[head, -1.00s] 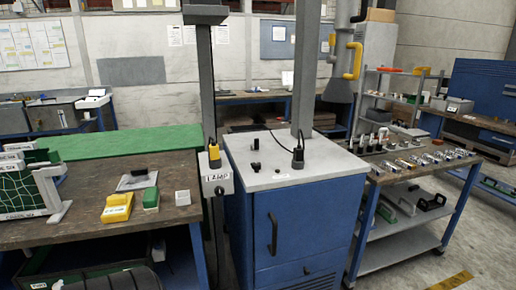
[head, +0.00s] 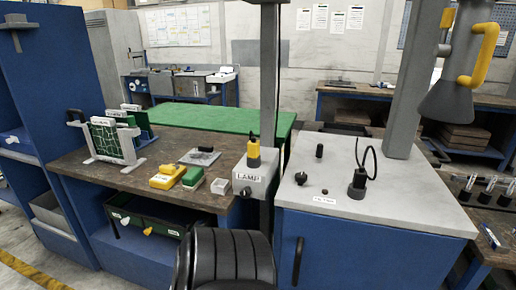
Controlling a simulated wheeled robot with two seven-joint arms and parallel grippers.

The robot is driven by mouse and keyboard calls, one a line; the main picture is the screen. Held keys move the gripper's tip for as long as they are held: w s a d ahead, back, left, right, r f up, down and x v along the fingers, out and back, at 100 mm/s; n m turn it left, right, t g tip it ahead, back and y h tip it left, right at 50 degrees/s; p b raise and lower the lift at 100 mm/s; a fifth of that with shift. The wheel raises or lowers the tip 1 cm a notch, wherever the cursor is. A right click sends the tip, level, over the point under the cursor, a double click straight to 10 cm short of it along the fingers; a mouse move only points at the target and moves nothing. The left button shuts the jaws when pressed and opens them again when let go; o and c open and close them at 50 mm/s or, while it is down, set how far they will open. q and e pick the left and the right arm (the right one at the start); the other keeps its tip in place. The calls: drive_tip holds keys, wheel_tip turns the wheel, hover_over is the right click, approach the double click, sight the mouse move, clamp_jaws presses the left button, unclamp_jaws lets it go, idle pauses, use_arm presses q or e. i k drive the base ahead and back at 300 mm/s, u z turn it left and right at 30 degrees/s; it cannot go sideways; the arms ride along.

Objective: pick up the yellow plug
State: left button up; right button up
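The yellow plug (head: 254,156) stands upright in the head view, on top of the grey box labelled LAMP (head: 256,177). A dark cable or pin rises from its top. The box sits beside a grey post, at the right end of the wooden bench. I cannot tell how deep the plug sits in the box. Neither of my grippers is in view.
A black plug with a looped cable (head: 357,186) stands on the grey cabinet top (head: 410,212) to the right. Yellow (head: 167,177) and green (head: 192,178) blocks lie on the bench (head: 100,173).

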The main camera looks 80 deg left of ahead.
sight(253, 146)
drive_tip(key=u, duration=0.7)
drive_tip(key=i, duration=0.9)
drive_tip(key=u, duration=1)
drive_tip(key=i, duration=0.2)
drive_tip(key=u, duration=0.25)
